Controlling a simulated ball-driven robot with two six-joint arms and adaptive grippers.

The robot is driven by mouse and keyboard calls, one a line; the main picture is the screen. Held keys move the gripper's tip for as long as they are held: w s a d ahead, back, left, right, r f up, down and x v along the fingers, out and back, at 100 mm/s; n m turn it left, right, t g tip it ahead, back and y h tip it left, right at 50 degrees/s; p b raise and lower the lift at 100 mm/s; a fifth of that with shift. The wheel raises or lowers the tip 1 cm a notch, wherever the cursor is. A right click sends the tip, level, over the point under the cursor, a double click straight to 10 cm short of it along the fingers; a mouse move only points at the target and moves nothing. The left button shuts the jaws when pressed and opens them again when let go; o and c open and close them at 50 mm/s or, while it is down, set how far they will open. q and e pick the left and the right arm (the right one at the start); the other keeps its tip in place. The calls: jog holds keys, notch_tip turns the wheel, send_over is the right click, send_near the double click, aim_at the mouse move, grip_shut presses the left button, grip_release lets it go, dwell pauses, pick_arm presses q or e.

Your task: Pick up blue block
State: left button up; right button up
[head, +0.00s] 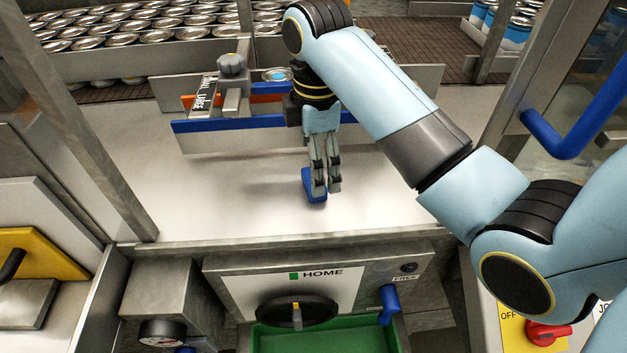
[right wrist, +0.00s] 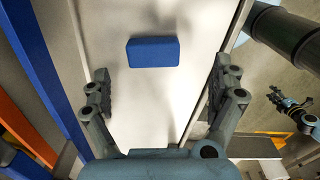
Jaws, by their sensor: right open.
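The blue block (head: 313,186) lies on the pale metal work surface, partly hidden behind the fingers of my right gripper in the head view. My right gripper (head: 322,190) points down over it and looks open. In the right wrist view the whole block (right wrist: 153,52) shows as a blue rectangle lying flat, beyond the fingertips of my right gripper (right wrist: 158,92). The fingers stand wide apart with nothing between them. I cannot tell the exact height of the fingertips above the block.
A blue rail (head: 225,126) runs behind the block, with a knobbed metal fixture (head: 233,85) above it. Rows of cans (head: 140,28) stand at the back. A panel marked HOME (head: 325,280) is in front. The surface left of the block is clear.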

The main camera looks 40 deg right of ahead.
aim_at(306, 177)
jog(key=shift+w+d+f, duration=0.1)
jog(key=shift+w+f, duration=0.1)
jog(key=shift+f, duration=0.5)
jog(key=f, duration=0.1)
jog(key=f+p, duration=0.1)
jog(key=f, duration=0.1)
jog(key=shift+w+f, duration=0.25)
jog(key=shift+f, duration=0.5)
pick_arm(q)
jog(key=shift+w+d+r, duration=0.2)
jog(key=shift+w+r, duration=0.2)
jog(key=shift+w, duration=0.1)
jog(key=shift+w+d+r, duration=0.15)
jog(key=shift+w+r, duration=0.2)
jog(key=shift+w, duration=0.1)
jog(key=shift+s, duration=0.1)
pick_arm(e)
jog(key=shift+c, duration=0.4)
jog(key=shift+c, duration=1.1)
pick_arm(q)
jog(key=shift+s, duration=0.2)
pick_arm(e)
jog(key=c, duration=1)
